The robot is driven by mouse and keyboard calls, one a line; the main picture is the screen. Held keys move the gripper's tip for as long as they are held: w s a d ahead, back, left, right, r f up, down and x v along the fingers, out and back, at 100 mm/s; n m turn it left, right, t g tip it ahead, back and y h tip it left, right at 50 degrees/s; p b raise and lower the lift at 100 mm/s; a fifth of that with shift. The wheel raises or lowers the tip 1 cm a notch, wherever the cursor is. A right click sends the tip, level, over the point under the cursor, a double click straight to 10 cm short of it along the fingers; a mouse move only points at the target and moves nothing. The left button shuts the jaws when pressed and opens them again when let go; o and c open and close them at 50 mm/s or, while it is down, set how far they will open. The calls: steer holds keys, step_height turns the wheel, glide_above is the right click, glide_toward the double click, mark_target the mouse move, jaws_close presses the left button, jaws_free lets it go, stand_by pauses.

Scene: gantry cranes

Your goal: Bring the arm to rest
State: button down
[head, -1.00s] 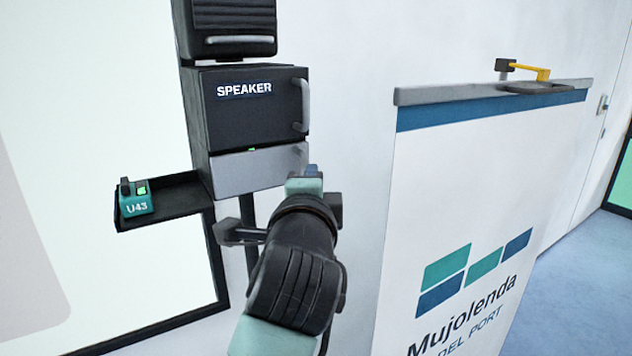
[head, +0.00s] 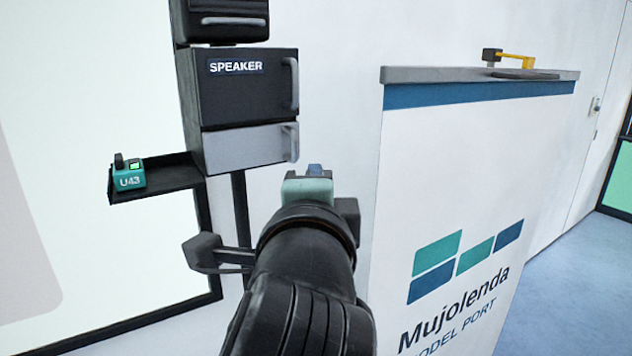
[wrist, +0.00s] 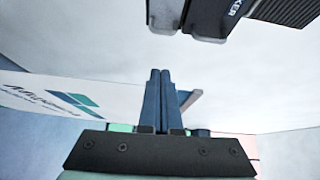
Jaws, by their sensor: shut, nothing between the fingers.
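My gripper (head: 315,171) is in the middle of the head view, at the end of my dark arm, in front of the white wall. It is to the right of and a little below the speaker box, apart from it in the picture. In the wrist view my gripper (wrist: 160,75) shows its two blue fingers side by side, shut with nothing between them. My arm hides part of the wall and of the stand below the boxes.
The speaker cabinet (head: 240,95) has a grey drawer front (head: 245,147) below it. A black shelf (head: 172,180) at its left bears a teal U43 device (head: 129,177). A white lectern (head: 450,170) stands at right, with a yellow-armed item (head: 515,59) on top. Blue floor (head: 570,270) is clear at right.

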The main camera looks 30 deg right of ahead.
steer(key=s+a+r+n+t, duration=0.5)
steer(key=a+r+n, duration=0.25)
steer(key=r, duration=0.35)
steer(key=s+a+r+n+t+y, duration=0.2)
steer(key=a+n+t+y, duration=0.1)
steer(key=a+n, duration=0.3)
steer(key=s+a+r+n+t+y, duration=0.3)
steer(key=a+n+y, duration=0.3)
steer(key=n, duration=0.4)
steer(key=shift+s+a+t, duration=0.15)
steer(key=shift+a+t, duration=0.45)
steer(key=shift+t, duration=0.1)
steer(key=c, duration=1.5)
jaws_free()
steer(key=shift+n, duration=0.25)
steer(key=shift+c, duration=0.2)
